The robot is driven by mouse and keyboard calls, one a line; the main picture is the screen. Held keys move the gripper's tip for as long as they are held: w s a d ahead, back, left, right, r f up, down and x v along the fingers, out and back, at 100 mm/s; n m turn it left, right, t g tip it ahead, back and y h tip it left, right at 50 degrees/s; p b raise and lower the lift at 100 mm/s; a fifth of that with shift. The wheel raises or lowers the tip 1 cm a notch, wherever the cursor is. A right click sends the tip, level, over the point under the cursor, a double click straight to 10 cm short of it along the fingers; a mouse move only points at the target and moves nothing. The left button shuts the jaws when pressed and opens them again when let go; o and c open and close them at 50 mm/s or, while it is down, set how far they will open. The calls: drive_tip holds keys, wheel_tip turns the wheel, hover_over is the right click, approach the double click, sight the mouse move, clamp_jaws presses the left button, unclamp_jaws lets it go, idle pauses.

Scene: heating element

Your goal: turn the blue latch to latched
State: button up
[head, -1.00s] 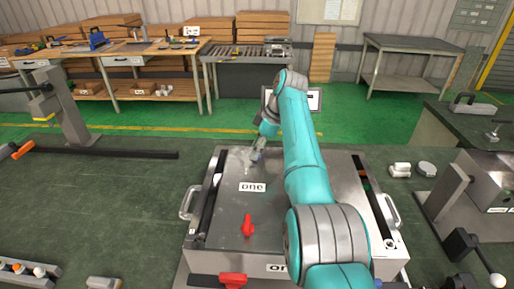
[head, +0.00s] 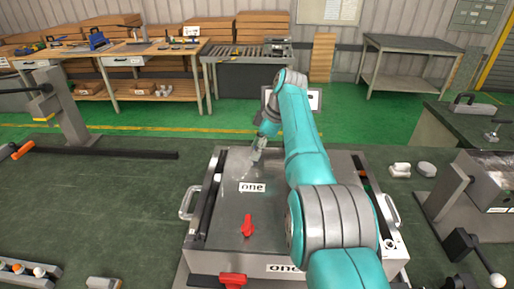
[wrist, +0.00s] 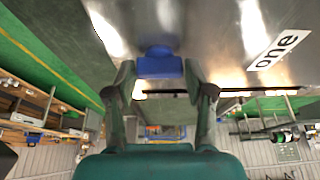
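The blue latch (wrist: 160,64) shows in the wrist view as a small blue block on the grey metal lid, just ahead of and between my fingertips. My gripper (wrist: 160,75) is open, with one finger on each side of the latch. Narrow gaps seem to remain, though contact is hard to judge. In the head view my gripper (head: 257,156) is low over the far part of the lid (head: 225,205), and the latch cannot be made out there. The latch's exact turn is unclear.
A red latch (head: 248,226) stands on the lid's near part, and another red part (head: 233,280) is on the front. A side handle (head: 189,203) sticks out left. A white "one" label (head: 252,187) lies near my gripper. White pieces (head: 400,169) lie right of the box.

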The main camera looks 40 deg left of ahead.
drive_tip(key=shift+o, duration=1)
drive_tip(key=shift+r, duration=0.15)
drive_tip(key=v, duration=1.1)
drive_tip(key=shift+d+r, duration=0.15)
drive_tip(key=shift+r, duration=0.15)
drive_tip(key=shift+w, duration=0.15)
